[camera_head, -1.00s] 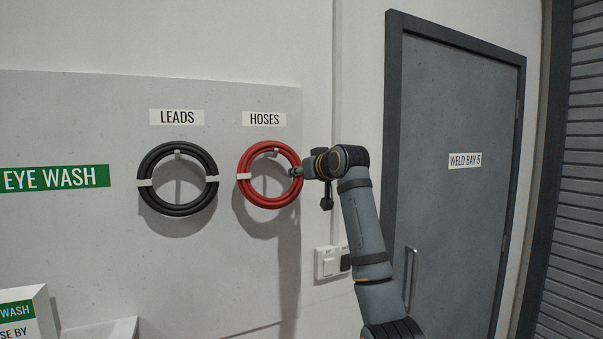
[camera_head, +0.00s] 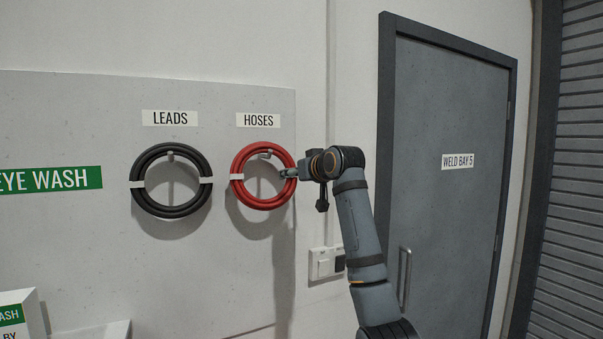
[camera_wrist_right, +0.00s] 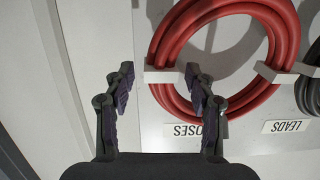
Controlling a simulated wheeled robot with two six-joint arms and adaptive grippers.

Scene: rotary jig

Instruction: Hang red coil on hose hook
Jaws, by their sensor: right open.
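The red coil (camera_head: 240,190) hangs upright against the wall panel under the HOSES label (camera_head: 258,120). The hose hook (camera_head: 265,154) shows just inside the top of its ring, and the coil appears to rest on it. My right gripper (camera_head: 286,173) is at the coil's right side. My left gripper is out of view.
A black coil (camera_head: 137,190) hangs on the left under the LEADS label (camera_head: 170,118). A wall switch box (camera_head: 322,263) is below my right arm. A grey door (camera_head: 450,210) stands at the right. The panel below the coils is clear.

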